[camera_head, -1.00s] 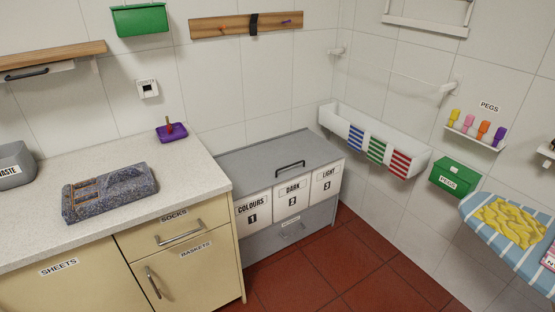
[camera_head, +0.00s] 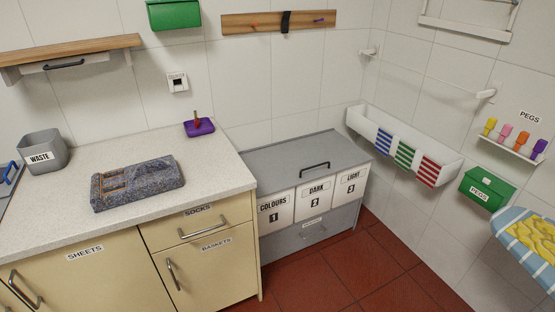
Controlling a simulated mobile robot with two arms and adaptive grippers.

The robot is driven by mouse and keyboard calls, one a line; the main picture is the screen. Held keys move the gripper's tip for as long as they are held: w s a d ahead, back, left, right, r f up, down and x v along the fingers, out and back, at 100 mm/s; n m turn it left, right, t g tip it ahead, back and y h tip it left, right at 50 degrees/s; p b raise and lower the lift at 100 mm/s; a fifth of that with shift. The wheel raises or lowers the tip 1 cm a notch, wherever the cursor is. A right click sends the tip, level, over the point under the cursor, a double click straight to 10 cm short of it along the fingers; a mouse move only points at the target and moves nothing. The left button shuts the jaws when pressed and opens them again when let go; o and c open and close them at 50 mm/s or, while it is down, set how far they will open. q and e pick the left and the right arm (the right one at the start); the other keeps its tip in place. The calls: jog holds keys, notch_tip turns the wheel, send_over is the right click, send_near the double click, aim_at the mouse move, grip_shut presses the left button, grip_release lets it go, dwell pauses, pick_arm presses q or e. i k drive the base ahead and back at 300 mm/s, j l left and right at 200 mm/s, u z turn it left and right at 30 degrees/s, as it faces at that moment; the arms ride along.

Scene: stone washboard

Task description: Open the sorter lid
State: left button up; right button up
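The sorter (camera_head: 309,229) is a grey chest on the floor, right of the counter and against the back wall. Its front has three white panels labelled Colours 1, Dark 2 and Light 3. The grey sorter lid (camera_head: 272,161) lies flat and closed on top. A black bar handle (camera_head: 314,167) stands on the lid near its front edge. Neither of my grippers shows in the head view.
The counter (camera_head: 222,175) stands left of the sorter, with a stone washboard (camera_head: 138,183), a purple dish (camera_head: 199,128) and a waste bin (camera_head: 44,153) on it. A white rack (camera_head: 369,129) with striped cloths hangs right of the lid. Red floor (camera_head: 375,265) in front is clear.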

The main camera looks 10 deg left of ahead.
aim_at(275, 169)
jog(key=i+l+u, duration=1.05)
jog(key=i+l, duration=0.05)
jog(key=l, duration=0.05)
